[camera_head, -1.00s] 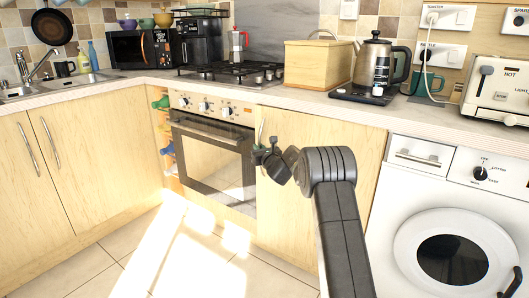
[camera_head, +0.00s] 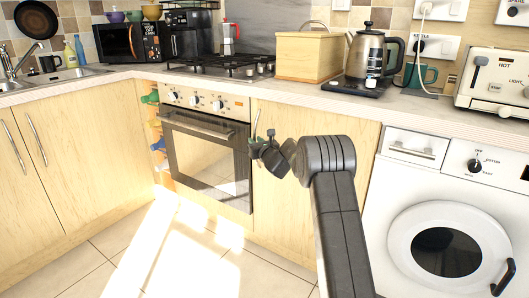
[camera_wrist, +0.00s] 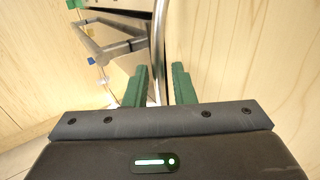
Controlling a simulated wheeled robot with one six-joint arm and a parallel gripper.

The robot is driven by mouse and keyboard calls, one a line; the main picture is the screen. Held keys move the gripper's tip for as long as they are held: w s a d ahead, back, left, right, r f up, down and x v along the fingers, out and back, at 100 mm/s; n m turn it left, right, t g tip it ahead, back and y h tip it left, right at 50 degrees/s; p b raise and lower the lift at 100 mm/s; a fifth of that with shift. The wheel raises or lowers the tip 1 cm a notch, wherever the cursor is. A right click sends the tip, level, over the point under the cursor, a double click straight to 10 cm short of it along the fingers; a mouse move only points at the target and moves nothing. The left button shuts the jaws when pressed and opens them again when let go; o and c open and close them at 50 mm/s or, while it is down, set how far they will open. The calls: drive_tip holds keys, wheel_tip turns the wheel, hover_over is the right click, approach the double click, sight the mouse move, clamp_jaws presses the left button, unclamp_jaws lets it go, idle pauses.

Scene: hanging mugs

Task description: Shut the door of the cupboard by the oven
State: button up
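The pale wooden cupboard door (camera_head: 290,215) is right of the oven (camera_head: 207,150). It looks shut or nearly shut; I cannot tell if a small gap remains. Its upright metal handle (camera_head: 257,124) is near its upper left edge and also shows in the wrist view (camera_wrist: 158,40). My gripper (camera_head: 257,146) is at the handle's lower part, in front of the door. My arm hides part of the door's right side.
The white washing machine (camera_head: 445,220) stands right of the cupboard. The worktop (camera_head: 420,108) above carries a wooden bread bin (camera_head: 306,58), a kettle (camera_head: 367,55) and a toaster (camera_head: 497,80). The tiled floor (camera_head: 190,262) in front is clear.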

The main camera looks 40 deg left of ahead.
drive_tip(key=v, duration=1.2)
idle(0.3)
drive_tip(key=x, duration=1.3)
drive_tip(key=shift+w+a+p, duration=0.1)
drive_tip(key=shift+a+p, duration=0.2)
